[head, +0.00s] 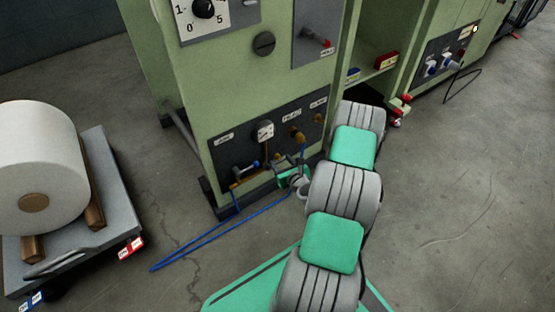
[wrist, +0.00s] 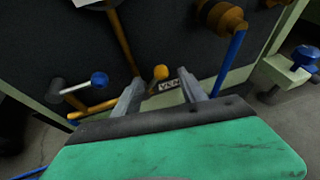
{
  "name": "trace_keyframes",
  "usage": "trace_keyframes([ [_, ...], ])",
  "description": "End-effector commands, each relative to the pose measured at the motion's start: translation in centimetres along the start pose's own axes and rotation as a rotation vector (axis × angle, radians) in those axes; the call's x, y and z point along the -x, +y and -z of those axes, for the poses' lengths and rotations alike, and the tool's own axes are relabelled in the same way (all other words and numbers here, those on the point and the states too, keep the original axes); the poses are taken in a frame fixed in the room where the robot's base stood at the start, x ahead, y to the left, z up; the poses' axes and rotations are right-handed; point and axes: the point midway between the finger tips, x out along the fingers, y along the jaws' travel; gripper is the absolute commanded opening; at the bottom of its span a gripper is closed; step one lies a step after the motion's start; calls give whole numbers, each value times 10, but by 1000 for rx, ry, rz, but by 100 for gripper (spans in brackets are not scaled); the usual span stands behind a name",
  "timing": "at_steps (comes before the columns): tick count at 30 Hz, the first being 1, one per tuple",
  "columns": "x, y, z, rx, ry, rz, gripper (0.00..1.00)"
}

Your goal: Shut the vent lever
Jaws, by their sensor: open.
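The lower dark panel (head: 265,145) of the green machine carries pipes, a gauge and levers. In the head view my gripper (head: 284,172) is close to the panel's lower part, and the arm partly hides that area.
A blue hose (head: 215,232) lies on the floor. A cart with a white roll (head: 40,150) stands left.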

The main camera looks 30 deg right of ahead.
Motion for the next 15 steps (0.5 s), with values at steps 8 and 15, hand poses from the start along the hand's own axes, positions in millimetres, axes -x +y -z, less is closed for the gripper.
trace_keyframes([
  [8, -37, 0, 1, 0, 0, 0, 49],
  [15, -37, -2, 0, -1, 0, 3, 49],
])
